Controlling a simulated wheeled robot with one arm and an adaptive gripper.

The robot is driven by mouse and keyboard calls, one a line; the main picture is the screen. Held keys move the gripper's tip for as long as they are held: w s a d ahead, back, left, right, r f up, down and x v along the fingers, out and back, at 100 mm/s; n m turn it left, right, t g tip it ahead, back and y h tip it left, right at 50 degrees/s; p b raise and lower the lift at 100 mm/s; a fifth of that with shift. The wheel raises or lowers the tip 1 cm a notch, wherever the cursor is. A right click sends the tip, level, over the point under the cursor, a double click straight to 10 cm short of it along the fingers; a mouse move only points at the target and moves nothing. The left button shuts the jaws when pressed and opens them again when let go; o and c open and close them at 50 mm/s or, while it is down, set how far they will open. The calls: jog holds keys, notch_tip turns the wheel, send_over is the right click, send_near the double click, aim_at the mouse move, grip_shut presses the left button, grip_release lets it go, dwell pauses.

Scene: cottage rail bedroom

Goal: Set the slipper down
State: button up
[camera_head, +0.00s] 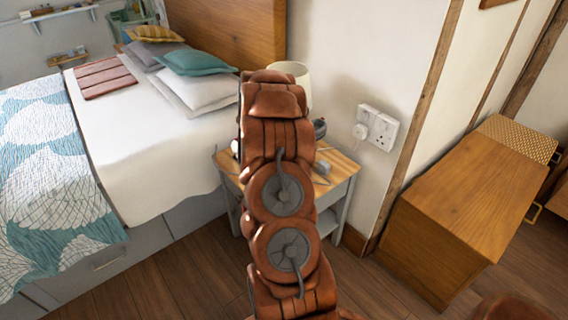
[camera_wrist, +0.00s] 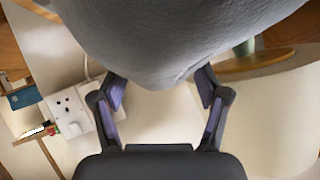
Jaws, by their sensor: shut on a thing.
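The slipper (camera_wrist: 180,40) is a large grey, soft-looking shape filling the top middle of the wrist view. Only part of it shows, and its far end is cut off by the frame. My gripper (camera_wrist: 162,80) has its two fingers on either side of the slipper's lower end and is shut on it. In the head view my brown arm reaches toward the bedside table (camera_head: 344,168) and hides the gripper and most of the tabletop.
A cream lamp (camera_head: 293,72) stands at the back of the bedside table, and small grey items (camera_head: 322,167) show at its right side. The bed (camera_head: 150,150) is left, a wooden chest (camera_head: 455,200) right. A wall socket (camera_head: 378,127) with a plug is behind. Floor shows between table and chest.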

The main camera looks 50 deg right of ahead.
jog(key=f, duration=0.4)
jog(key=s+f, duration=0.1)
jog(key=shift+d+f, duration=0.4)
jog(key=shift+f, duration=2.3)
jog(key=o, duration=1.5)
jog(key=b+v, duration=0.1)
jog(key=v, duration=1.1)
jog(key=shift+w, duration=0.1)
